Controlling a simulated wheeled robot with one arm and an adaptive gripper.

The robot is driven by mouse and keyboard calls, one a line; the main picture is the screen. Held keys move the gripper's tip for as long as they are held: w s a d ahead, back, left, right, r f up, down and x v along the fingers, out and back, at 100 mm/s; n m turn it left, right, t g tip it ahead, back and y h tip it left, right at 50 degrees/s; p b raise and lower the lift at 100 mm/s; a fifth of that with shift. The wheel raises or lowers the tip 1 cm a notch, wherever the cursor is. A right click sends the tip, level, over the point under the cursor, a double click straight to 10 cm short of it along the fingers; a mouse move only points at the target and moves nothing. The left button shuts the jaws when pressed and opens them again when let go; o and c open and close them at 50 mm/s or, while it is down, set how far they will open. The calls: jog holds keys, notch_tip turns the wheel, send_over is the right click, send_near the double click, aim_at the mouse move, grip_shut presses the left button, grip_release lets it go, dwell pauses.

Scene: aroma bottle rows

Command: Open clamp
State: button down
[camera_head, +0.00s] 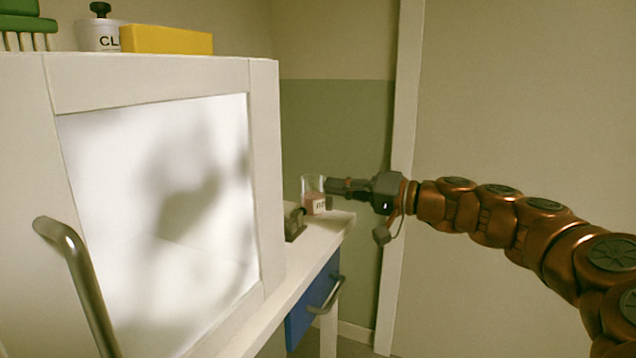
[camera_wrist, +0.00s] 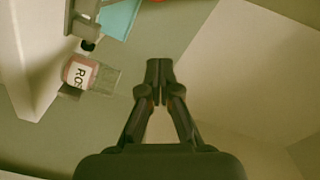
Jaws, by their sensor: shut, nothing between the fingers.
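My gripper (camera_head: 335,186) is shut and empty, its dark fingers pointing left in the head view. Its fingertips also show together in the middle of the wrist view (camera_wrist: 158,70). A small dark clamp-like device (camera_head: 294,226) stands on the counter edge beside the cabinet. A grey fitting with a black knob (camera_wrist: 88,45) at the upper left of the wrist view may be the same device; its jaw state cannot be told. A clear glass jar with pink contents (camera_head: 314,200) stands by the fingertips; whether they touch is unclear. The jar also shows in the wrist view (camera_wrist: 80,73), apart from the fingers.
A white cabinet with a frosted pane (camera_head: 265,170) and metal handle fills the left. A yellow block (camera_head: 166,40), a labelled white container (camera_head: 98,36) and a green brush (camera_head: 28,25) sit on top. A blue drawer (camera_head: 305,322) is under the white counter (camera_head: 325,238).

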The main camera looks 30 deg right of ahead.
jog(key=v, duration=0.5)
jog(key=shift+s+d+p, duration=0.25)
jog(key=shift+s+p, duration=0.05)
jog(key=shift+p, duration=0.1)
